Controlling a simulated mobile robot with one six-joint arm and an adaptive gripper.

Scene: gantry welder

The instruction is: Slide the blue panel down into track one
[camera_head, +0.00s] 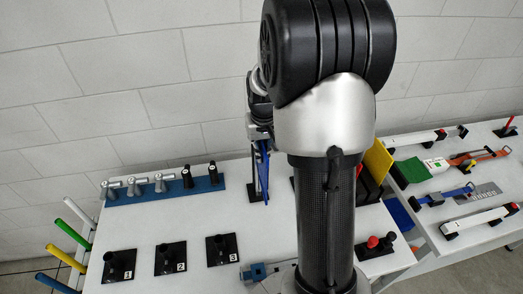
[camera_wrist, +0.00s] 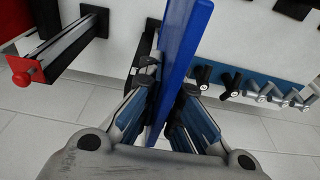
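The blue panel (camera_wrist: 180,60) stands edge-on between the fingers of my gripper (camera_wrist: 166,92) in the wrist view. Both fingers seem to press on its faces. In the head view, a narrow strip of the blue panel (camera_head: 262,165) hangs below my gripper (camera_head: 260,125), tilted slightly. A dark upright holder (camera_head: 254,182) stands right beside or behind it on the table; I cannot tell whether the panel is in it. My arm hides much of this area. No track is clearly marked as one there; black bases numbered 1 (camera_head: 118,265), 2 and 3 stand front left.
A blue rail (camera_head: 165,189) with several clamps and knobs lies left of the panel. A yellow panel (camera_head: 378,160) stands in black holders to the right. Red and black knobs (camera_head: 376,243) sit front right. A second table (camera_head: 465,190) holds tools.

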